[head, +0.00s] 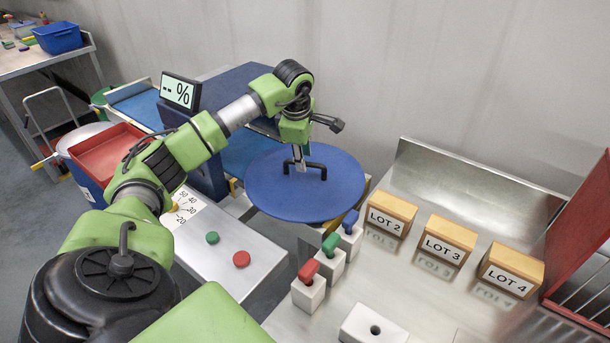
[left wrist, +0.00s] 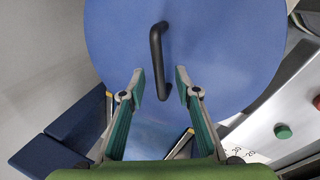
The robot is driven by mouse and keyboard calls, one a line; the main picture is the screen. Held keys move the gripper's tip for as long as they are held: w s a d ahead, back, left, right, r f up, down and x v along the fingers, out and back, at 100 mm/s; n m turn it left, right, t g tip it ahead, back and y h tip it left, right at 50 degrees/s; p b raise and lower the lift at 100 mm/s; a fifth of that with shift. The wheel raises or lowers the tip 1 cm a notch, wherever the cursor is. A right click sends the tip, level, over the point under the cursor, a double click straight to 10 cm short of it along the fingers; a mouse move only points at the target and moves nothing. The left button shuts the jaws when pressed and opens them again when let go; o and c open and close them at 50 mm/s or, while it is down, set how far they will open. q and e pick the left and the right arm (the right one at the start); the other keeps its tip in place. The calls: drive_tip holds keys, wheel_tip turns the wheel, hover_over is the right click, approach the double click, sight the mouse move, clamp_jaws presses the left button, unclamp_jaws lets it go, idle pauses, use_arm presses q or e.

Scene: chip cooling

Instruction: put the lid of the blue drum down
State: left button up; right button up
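The round blue lid (head: 275,197) with a dark bar handle (head: 313,166) lies roughly level in the middle of the head view. It also fills the upper part of the left wrist view (left wrist: 225,45). My left gripper (head: 299,161) is over the lid at its handle. In the left wrist view, the two fingers (left wrist: 160,84) stand apart on either side of the handle (left wrist: 156,45), with a gap on each side. The drum body under the lid is hidden, so I cannot tell whether the lid rests on it. My right gripper is not in view.
A metal panel with a green button (head: 212,238) and a red button (head: 241,259) is left of the lid. White blocks with coloured tops (head: 309,293) stand close in front. Lot boxes (head: 446,243) stand at right. A percent display (head: 180,92) stands behind my left arm.

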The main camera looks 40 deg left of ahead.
use_arm(q)
drive_tip(key=p+x, duration=0.1)
drive_tip(key=x, duration=0.3)
drive_tip(key=shift+w, duration=0.1)
clamp_jaws()
drive_tip(key=shift+r, duration=0.1)
